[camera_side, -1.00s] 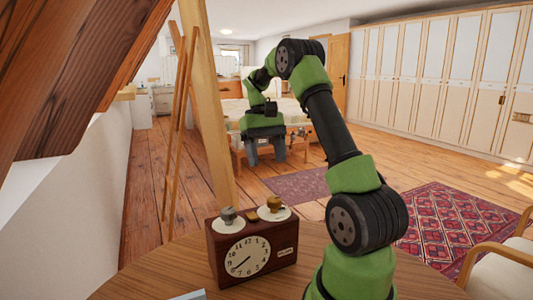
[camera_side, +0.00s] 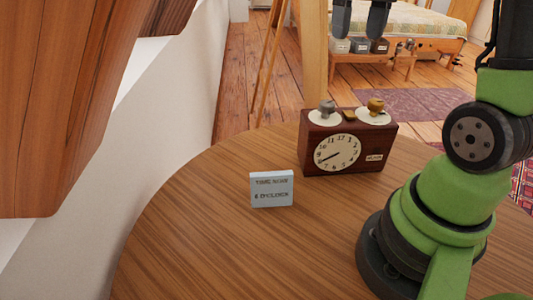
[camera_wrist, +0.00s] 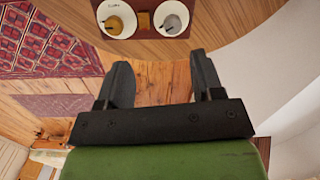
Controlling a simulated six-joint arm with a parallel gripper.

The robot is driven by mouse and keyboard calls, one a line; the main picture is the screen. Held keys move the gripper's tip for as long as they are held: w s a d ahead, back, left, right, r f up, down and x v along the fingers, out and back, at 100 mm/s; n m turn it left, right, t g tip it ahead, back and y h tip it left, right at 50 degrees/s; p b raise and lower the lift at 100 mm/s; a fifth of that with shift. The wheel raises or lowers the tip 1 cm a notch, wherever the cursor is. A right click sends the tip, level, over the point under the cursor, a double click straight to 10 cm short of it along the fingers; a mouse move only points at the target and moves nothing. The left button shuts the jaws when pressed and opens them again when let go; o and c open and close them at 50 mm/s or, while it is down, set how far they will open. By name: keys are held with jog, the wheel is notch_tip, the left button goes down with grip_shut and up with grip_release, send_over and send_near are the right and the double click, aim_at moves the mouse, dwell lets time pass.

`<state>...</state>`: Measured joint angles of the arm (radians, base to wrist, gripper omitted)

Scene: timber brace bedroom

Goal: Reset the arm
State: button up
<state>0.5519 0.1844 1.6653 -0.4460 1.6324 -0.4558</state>
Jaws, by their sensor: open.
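My gripper (camera_side: 360,20) shows only its two dark grey fingers at the top edge of the side view, pointing down, above and apart from the clock in the picture. In the wrist view my gripper (camera_wrist: 160,72) has its fingers spread with nothing between them. My green and black arm stands at the right of the side view, its upper part cut off by the frame.
A red-brown clock box (camera_side: 345,155) with grey and gold knobs stands on the round wooden table (camera_side: 210,240). Its top (camera_wrist: 146,22) shows in the wrist view. A pale blue card (camera_side: 271,188) stands left of it. Small boxes (camera_side: 360,46) sit on a bench behind.

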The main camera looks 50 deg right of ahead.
jog(key=s+a+n+t, duration=0.1)
jog(key=s+a+t, duration=0.2)
jog(key=a, duration=0.5)
jog(key=s+a+r+n+t+y, duration=0.1)
jog(key=s+a+t, duration=0.3)
jog(key=a, duration=0.3)
jog(key=shift+s+a+n+t, duration=0.3)
jog(key=shift+s+a+n, duration=0.1)
jog(key=shift+s, duration=0.2)
